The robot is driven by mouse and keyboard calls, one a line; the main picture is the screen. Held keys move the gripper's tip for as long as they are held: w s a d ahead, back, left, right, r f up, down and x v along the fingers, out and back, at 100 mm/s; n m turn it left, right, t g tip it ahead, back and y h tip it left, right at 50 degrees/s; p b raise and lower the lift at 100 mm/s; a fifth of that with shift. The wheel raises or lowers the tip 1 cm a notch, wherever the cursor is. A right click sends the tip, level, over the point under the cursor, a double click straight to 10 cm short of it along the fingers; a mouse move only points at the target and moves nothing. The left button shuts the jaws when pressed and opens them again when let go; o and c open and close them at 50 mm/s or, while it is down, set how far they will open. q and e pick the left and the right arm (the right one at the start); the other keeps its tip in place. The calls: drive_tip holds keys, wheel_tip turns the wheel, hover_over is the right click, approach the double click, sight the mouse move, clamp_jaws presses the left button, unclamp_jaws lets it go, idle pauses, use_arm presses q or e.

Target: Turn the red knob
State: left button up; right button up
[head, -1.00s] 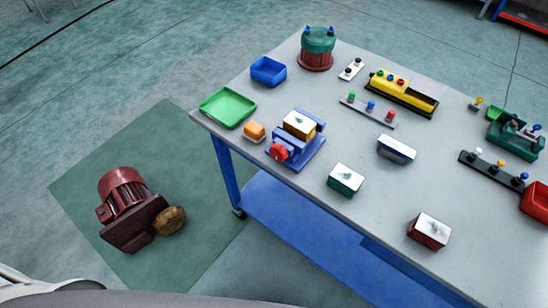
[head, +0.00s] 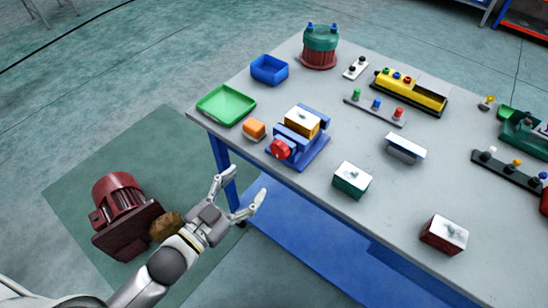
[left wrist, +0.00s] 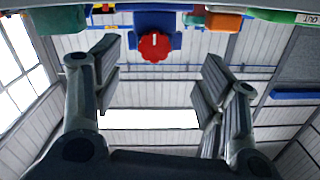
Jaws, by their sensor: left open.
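The red knob (head: 280,149) is on the front of a blue vise-like fixture (head: 312,153) near the table's front edge. A block with orange sides and a metallic top (head: 302,119) sits in the fixture. My left gripper (head: 245,193) is open and empty, in front of the table edge, below and left of the knob in the head view. In the left wrist view the knob (left wrist: 154,46) shows at the top centre, beyond and between my open fingers (left wrist: 160,88), apart from them. My right gripper is not in view.
On the grey table (head: 330,210), an orange block (head: 254,129) and a green tray (head: 226,104) are left of the fixture. A green block (head: 351,179) is to its right. A dark red motor (head: 122,212) stands on the floor at left.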

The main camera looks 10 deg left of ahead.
sight(278, 152)
use_arm(q)
drive_tip(key=x, duration=0.3)
drive_tip(key=r+p+x, duration=0.1)
drive_tip(key=x, duration=0.3)
drive_tip(key=p+x, duration=0.1)
drive_tip(key=x, duration=0.2)
drive_tip(key=shift+w+d+r, duration=0.2)
drive_tip(key=shift+d+r, duration=0.2)
drive_tip(key=shift+d, duration=0.15)
drive_tip(key=c, duration=1)
drive_tip(key=shift+m, duration=0.5)
